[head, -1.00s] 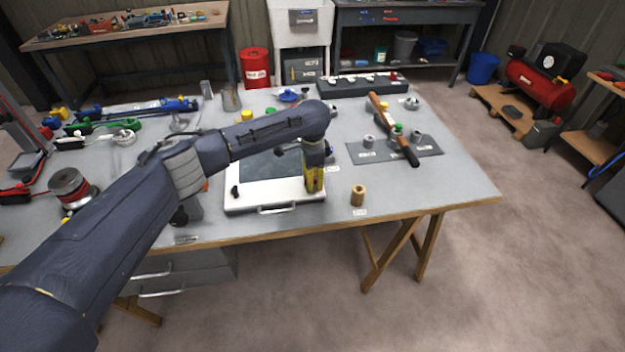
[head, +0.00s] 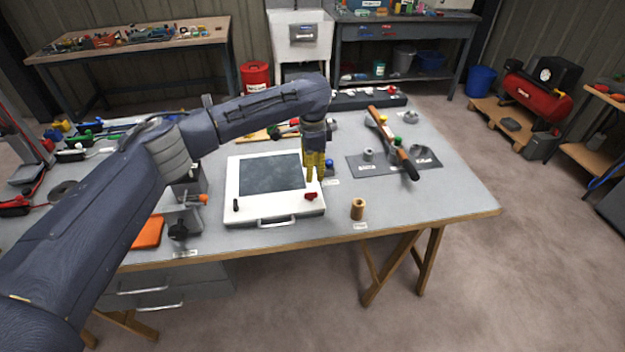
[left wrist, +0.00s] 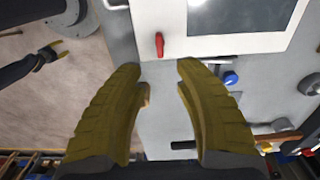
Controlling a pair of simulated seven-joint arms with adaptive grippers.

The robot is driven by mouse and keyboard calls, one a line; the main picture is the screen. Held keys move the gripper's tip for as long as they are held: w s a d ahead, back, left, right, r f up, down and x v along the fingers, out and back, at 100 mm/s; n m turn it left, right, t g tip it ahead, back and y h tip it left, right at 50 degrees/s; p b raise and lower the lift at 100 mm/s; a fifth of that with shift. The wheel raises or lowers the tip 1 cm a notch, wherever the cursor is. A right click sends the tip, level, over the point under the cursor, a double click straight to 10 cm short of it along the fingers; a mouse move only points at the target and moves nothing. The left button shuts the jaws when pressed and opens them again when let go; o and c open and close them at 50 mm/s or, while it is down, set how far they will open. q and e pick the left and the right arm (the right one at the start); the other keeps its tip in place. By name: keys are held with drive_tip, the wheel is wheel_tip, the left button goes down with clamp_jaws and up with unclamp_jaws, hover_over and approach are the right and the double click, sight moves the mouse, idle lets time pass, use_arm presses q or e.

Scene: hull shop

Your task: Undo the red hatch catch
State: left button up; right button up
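The white hatch (head: 237,181) lies on the bench with a dark window and a front handle. Its red catch (head: 311,196) is at the front right corner, and a black catch (head: 236,204) is at the front left. My left gripper (head: 315,178) points down just above and behind the red catch, apart from it. In the left wrist view the red catch (left wrist: 159,45) shows beyond the gap between the open, empty yellow fingers (left wrist: 159,68). My right gripper (left wrist: 58,50) shows small at the left of that view, its yellow fingers apart, over the floor.
A wooden cylinder (head: 357,209) stands right of the hatch near the bench's front edge. A blue knob (head: 329,163) is close behind my left gripper. A grey mat (head: 365,172) with a wooden-handled tool (head: 392,142) lies to the right. The bench's front right is clear.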

use_arm(q)
drive_tip(key=shift+r, duration=1)
